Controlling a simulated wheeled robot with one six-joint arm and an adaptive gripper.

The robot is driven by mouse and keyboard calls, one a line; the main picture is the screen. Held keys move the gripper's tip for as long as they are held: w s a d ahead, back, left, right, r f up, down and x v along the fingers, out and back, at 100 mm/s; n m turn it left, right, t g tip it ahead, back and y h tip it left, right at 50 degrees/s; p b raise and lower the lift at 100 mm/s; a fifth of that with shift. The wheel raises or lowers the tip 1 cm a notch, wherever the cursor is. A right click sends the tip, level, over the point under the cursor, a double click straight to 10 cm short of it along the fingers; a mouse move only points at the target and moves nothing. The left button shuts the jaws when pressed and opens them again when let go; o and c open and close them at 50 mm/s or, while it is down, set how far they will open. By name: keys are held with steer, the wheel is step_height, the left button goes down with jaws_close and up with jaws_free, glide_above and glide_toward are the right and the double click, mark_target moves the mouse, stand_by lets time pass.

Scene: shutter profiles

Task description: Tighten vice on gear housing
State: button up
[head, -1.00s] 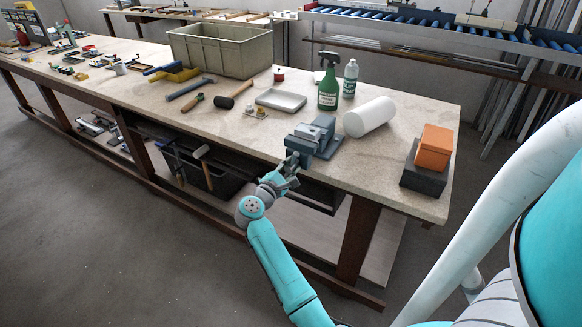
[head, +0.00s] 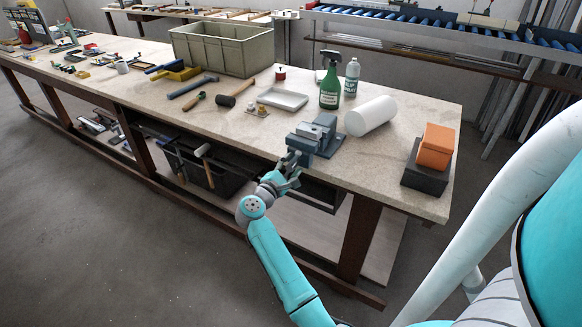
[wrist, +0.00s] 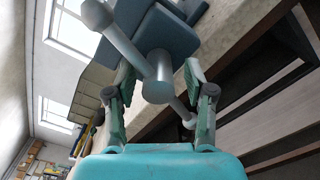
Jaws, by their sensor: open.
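The blue-grey vice (head: 328,148) stands at the front edge of the workbench. A lighter grey block (head: 316,131) sits at its jaws; I cannot tell for certain that it is the gear housing. My gripper (head: 290,168) is just in front of the vice, off the bench edge. In the wrist view my gripper (wrist: 158,70) is open, with one finger on each side of the vice's round screw end (wrist: 158,88). The slanting handle bar (wrist: 126,42), with ball ends, passes through the screw end and between the fingers. I see no firm grip on it.
On the bench (head: 400,190), a white roll (head: 370,117) lies right of the vice, with an orange box (head: 436,146) on a dark box further right. A green spray bottle (head: 329,88) and a pale tray (head: 283,98) stand behind. The floor left of my arm is clear.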

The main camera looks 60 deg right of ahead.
steer(key=a, duration=1.2)
steer(key=shift+s, duration=0.2)
